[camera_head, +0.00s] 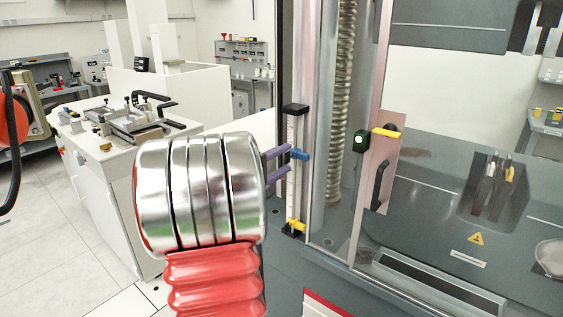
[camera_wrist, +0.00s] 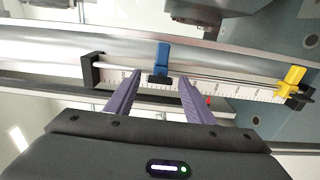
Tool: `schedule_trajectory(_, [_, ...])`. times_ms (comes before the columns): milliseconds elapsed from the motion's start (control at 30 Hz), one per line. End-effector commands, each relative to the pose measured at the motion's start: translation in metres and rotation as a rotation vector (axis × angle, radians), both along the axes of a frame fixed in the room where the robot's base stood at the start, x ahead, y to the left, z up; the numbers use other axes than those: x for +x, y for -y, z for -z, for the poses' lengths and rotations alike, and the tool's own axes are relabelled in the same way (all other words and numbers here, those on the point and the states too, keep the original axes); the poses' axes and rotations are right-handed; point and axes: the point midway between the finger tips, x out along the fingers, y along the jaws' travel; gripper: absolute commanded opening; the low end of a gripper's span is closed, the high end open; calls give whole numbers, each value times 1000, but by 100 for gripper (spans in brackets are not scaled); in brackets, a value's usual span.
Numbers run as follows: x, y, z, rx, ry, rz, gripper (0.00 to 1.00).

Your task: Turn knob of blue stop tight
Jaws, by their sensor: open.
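The blue stop (camera_head: 299,154) sits on a white vertical scale rail (camera_head: 291,190) at the left edge of the machine. In the wrist view the blue stop (camera_wrist: 162,60) shows near the rail's black end, with a dark part at its base that may be its knob. My gripper (camera_head: 285,160) is at the rail, its purple fingers just left of the blue stop. In the wrist view my gripper (camera_wrist: 160,78) is open, one finger on either side of the stop's dark base. I cannot tell whether the fingers touch it.
A yellow stop (camera_head: 297,227) is at the rail's lower end, and it also shows in the wrist view (camera_wrist: 291,80). A glass door with a yellow latch (camera_head: 386,132) and black handle (camera_head: 380,181) stands right of the rail. A white bench (camera_head: 110,160) stands at left.

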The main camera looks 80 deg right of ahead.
Motion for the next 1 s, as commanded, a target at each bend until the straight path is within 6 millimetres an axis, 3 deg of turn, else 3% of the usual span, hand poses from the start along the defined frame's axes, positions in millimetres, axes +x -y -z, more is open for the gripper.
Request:
schedule_trajectory(267, [6, -11, 0, 0, 1, -2, 48])
schedule_trajectory(1000, [52, -115, 0, -1, 0, -2, 48])
